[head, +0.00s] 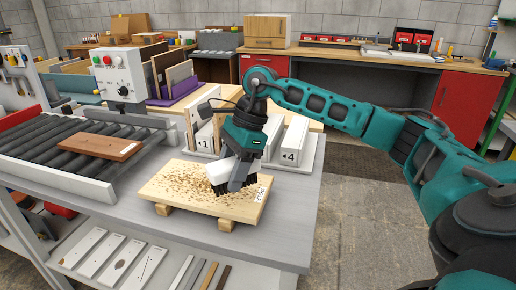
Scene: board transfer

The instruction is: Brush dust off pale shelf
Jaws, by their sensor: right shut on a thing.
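The pale wooden shelf board (247,208) lies flat on low wooden feet on the grey table. Brown dust and shavings (187,186) are scattered over its left and middle part; the front right part looks barer. My right gripper (238,150) comes in from the right and is above the board, shut on a brush (218,172) with a pale body and dark bristles. The bristles are at or just above the dusty surface; I cannot tell if they touch. The gripper hides part of the board's back edge. My left gripper is not in view.
White numbered holders (292,143) stand close behind the board. A roller conveyor (60,140) with a reddish-brown board (101,146) is at the left, beside a control box (120,72). The grey table (290,225) is clear right of the board.

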